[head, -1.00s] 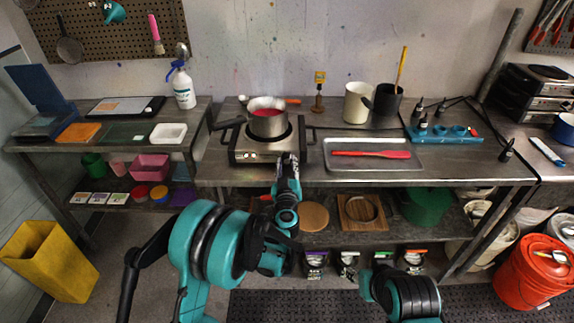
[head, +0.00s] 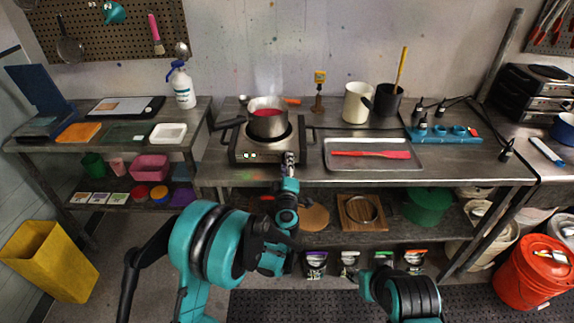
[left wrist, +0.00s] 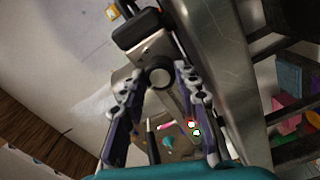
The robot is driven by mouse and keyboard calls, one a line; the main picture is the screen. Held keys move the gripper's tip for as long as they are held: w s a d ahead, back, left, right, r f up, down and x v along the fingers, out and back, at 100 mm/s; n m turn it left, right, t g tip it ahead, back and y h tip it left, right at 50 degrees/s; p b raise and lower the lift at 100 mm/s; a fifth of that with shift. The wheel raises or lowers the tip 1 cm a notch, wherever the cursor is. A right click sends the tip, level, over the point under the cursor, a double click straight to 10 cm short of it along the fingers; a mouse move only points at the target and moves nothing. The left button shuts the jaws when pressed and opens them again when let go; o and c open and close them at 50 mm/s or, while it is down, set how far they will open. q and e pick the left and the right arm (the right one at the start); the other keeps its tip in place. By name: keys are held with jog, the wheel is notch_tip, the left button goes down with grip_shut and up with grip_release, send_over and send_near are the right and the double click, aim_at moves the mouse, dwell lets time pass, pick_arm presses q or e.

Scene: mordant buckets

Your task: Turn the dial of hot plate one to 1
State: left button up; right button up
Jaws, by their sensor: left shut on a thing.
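Hot plate one (head: 240,146) is a low silver unit on the middle bench, with a round dark top. Small lights show on its front. My left gripper (head: 290,158) is at the right end of the front face and is shut on the dial. It also shows in the left wrist view (left wrist: 164,88). The dial's setting cannot be read.
A pot (head: 268,122) of red liquid stands on the hot plate, its dark handle pointing left. A metal tray (head: 374,164) with a red spatula (head: 372,154) lies to the right. The bench's front edge is just below my left gripper.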

pick_arm(q)
jog(key=n, duration=0.3)
jog(key=shift+n, duration=2.2)
jog(key=o, duration=1.2)
jog(key=shift+c, duration=0.2)
